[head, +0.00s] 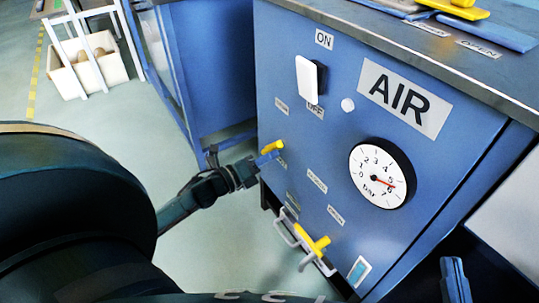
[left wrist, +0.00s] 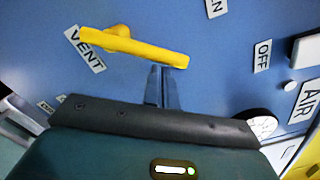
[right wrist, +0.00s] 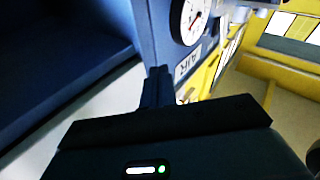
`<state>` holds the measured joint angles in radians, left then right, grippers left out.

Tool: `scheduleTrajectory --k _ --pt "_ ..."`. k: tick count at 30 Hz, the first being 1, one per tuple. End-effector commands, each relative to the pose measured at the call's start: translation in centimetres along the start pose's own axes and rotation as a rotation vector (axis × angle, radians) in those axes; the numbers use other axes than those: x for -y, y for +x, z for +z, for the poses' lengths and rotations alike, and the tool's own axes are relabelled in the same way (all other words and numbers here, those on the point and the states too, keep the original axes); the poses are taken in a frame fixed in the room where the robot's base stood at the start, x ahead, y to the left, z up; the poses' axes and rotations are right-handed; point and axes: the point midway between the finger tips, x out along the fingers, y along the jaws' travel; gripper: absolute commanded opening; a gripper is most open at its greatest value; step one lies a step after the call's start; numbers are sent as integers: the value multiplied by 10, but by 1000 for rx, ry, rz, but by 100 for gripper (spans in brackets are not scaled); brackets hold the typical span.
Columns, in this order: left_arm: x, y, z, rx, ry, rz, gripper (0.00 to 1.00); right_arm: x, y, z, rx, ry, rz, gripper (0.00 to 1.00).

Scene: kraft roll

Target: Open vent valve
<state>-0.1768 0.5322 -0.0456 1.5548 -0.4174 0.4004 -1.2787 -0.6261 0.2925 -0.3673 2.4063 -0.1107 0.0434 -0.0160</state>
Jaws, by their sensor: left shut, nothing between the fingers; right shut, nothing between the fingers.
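The vent valve's yellow handle (left wrist: 130,47) lies beside a VENT label (left wrist: 86,49) on the blue panel in the left wrist view, slanting slightly down to the right. It also shows in the head view (head: 273,146), low on the panel's left side. My left gripper (head: 268,158) is shut and empty at the handle. Its fingertips in the left wrist view (left wrist: 162,72) sit just under the handle's right part; I cannot tell if they touch. My right gripper (head: 454,268) is shut and empty, right of the panel; its fingers also show in the right wrist view (right wrist: 157,78).
The panel holds a white switch (head: 307,80), a gauge (head: 381,173) with a red needle, and a second yellow handle (head: 315,245) below, near grey pipe handles. Yellow and blue items (head: 466,10) lie on the bench top. A white crate (head: 88,65) stands on the floor behind.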

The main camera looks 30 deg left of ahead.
Motion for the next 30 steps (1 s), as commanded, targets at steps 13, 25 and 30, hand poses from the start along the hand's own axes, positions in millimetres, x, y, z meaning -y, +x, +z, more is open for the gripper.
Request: scheduleTrajectory --k 13,25,30 --pt "7 2 28 1 -383 18 0 -7 -9 4 93 -90 20 0" --pt "3 2 38 1 -452 22 0 -12 -8 6 168 -65 36 0" --pt "3 2 39 2 -451 22 0 -13 -8 7 176 -63 36 0"
